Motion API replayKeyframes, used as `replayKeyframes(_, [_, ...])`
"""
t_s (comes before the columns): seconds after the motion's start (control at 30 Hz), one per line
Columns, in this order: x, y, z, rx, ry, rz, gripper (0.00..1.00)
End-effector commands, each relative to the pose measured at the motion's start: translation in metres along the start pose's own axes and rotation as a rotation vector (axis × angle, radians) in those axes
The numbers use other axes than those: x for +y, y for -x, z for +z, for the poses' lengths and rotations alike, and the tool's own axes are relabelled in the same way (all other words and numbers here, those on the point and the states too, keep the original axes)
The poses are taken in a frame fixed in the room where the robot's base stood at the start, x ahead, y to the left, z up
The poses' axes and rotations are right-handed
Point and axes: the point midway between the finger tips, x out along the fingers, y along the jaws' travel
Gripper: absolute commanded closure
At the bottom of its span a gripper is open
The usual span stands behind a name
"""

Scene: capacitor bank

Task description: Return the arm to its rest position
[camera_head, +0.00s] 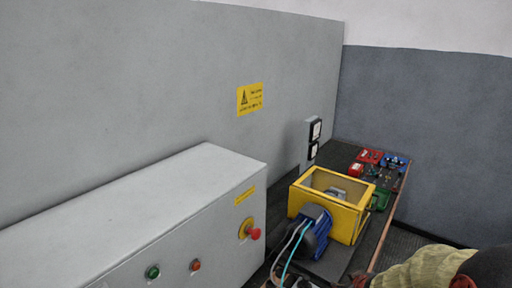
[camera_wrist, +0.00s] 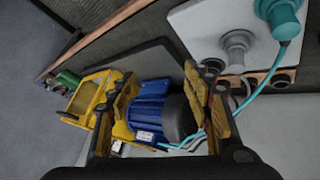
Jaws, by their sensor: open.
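My gripper (camera_wrist: 157,80) shows in the wrist view with its two worn yellow-and-black fingers spread apart. It is open. Between and beyond the fingers is a blue motor (camera_wrist: 150,112) with a black end cap, and nothing is seen clamped in the jaws. The motor also shows in the head view (camera_head: 312,226), beside a yellow frame box (camera_head: 352,212). I cannot make out the gripper clearly in the head view, and most of my arm is out of sight.
A grey cabinet (camera_head: 150,215) with a red emergency button (camera_head: 254,233) stands at left in the head view. Tools lie on the bench's far end. Teal and white cables (camera_wrist: 195,142) run near the right finger. A teal plug (camera_wrist: 280,15) sits on a light plate.

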Motion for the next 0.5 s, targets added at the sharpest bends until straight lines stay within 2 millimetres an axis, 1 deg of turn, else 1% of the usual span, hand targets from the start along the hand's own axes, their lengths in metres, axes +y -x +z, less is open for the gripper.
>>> replayKeyframes(0.03, [0.007, 0.018, 0.007, -0.057, -0.031, 0.029, 0.49])
replayKeyframes(0.07, [0.008, 0.029, 0.015, -0.099, -0.054, 0.042, 0.49])
replayKeyframes(0.1, [0.01, 0.045, 0.023, -0.151, -0.085, 0.057, 0.49])
replayKeyframes(0.17, [0.008, 0.072, 0.035, -0.226, -0.136, 0.072, 0.49])
replayKeyframes(0.23, [0.001, 0.106, 0.048, -0.302, -0.198, 0.078, 0.49])
replayKeyframes(0.27, [-0.004, 0.122, 0.052, -0.333, -0.224, 0.076, 0.49])
replayKeyframes(0.3, [-0.013, 0.143, 0.058, -0.371, -0.26, 0.068, 0.49])
replayKeyframes(0.37, [-0.029, 0.178, 0.064, -0.417, -0.314, 0.048, 0.49])
replayKeyframes(0.4, [-0.042, 0.201, 0.067, -0.44, -0.347, 0.03, 0.49])
replayKeyframes(0.47, [-0.062, 0.232, 0.069, -0.458, -0.389, -0.003, 0.49])
replayKeyframes(0.5, [-0.074, 0.251, 0.07, -0.46, -0.411, -0.026, 0.49])
